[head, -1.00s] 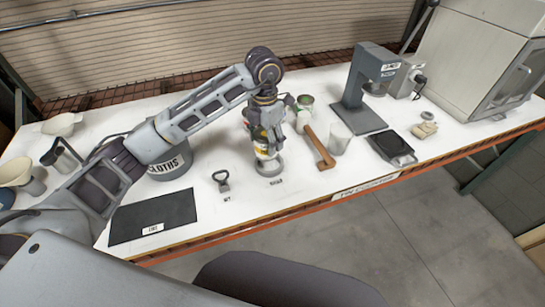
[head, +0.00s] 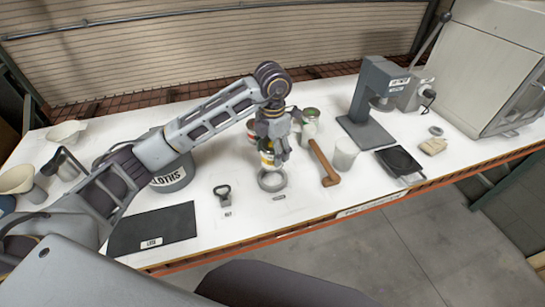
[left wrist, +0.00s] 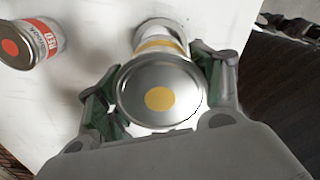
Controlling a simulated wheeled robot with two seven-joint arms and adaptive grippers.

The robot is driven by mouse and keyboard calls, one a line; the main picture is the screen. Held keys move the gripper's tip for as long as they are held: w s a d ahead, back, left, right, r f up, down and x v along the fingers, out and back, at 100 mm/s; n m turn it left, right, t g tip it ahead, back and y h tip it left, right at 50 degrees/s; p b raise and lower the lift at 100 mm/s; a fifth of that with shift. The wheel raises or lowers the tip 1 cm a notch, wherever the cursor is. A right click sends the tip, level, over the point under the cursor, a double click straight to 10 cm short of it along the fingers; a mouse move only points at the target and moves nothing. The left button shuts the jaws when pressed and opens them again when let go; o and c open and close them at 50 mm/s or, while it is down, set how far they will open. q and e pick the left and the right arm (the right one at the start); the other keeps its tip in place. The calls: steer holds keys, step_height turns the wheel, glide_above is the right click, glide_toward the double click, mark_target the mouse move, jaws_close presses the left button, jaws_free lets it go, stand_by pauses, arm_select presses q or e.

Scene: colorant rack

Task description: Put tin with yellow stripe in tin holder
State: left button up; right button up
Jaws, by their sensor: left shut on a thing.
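The tin with the yellow stripe (head: 266,158) is held by my left gripper (head: 270,144), which is shut on it. In the left wrist view its silver lid with a yellow dot (left wrist: 160,97) lies between the fingers of the left gripper (left wrist: 158,110). The tin holder, a grey ring (head: 272,182), lies on the table. In the head view the tin overlaps the ring's far edge, and much of the ring's opening shows. I cannot tell the exact gap between them. My right gripper is not in view.
A red-label tin (left wrist: 32,45) stands nearby in the left wrist view. A bottle opener-like tool (head: 223,194) and dark mat (head: 153,228) are to the left.

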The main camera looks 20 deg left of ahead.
mark_target(272, 162)
arm_select(q)
steer(key=shift+f+p, duration=0.45)
steer(key=shift+f, duration=2.15)
steer(key=shift+f, duration=0.1)
steer(key=shift+f+p, duration=0.3)
steer(key=shift+f, duration=1.45)
steer(key=shift+f, duration=0.1)
steer(key=o, duration=1.7)
